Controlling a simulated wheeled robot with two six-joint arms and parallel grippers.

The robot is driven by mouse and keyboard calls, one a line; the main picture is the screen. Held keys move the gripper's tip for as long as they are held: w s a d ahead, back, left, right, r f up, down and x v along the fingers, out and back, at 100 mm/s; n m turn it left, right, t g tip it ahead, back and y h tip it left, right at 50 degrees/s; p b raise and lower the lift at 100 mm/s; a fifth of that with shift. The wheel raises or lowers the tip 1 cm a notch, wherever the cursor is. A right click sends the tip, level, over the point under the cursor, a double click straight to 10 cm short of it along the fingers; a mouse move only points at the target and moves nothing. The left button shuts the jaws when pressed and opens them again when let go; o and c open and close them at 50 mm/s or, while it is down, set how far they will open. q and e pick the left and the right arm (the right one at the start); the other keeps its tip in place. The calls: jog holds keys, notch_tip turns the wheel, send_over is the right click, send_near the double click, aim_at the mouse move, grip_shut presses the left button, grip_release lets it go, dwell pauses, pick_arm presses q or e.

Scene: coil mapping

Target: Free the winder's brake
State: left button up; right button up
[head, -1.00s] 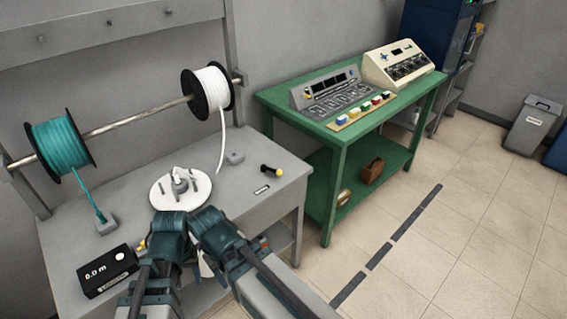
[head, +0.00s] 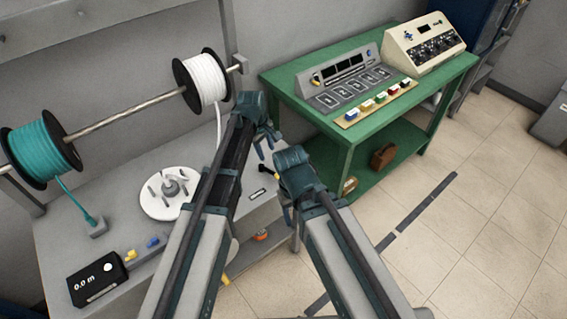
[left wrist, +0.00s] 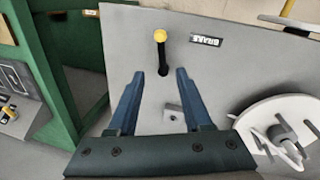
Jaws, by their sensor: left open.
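The brake lever (left wrist: 162,52), black with a yellow knob, stands on the bench by a black BRAKE label (left wrist: 206,41). The label also shows in the head view (head: 257,194), where the lever is mostly hidden by my grippers. My left gripper (left wrist: 159,78) is open and empty, with the lever just beyond and between its fingertips, apart from them. The winder's white disc (head: 150,207), with grey pegs, lies on the bench left of my left arm. My right gripper (head: 290,168) is beside the bench's right edge; its jaws cannot be made out.
A teal spool (head: 38,150) and a white spool (head: 208,78) hang on a rod above the bench. A black meter reading 0.0 m (head: 97,279) sits at the front left. A green table (head: 330,122) with control panels stands to the right.

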aim_at(272, 172)
pick_arm(q)
jog(key=shift+s+a+f, duration=0.1)
jog(key=shift+s+f, duration=0.05)
jog(key=f+b, duration=0.4)
jog(key=w+d+f+b, duration=0.1)
jog(key=f+b, duration=0.4)
jog(key=w+f+b, duration=0.1)
jog(key=f+b, duration=0.3)
jog(key=shift+d+f+b, duration=0.2)
jog(key=shift+d+b, duration=0.1)
jog(key=shift+d, duration=0.05)
jog(key=shift+r, duration=0.1)
jog(key=shift+c, duration=0.3)
grip_shut()
dwell(0.6)
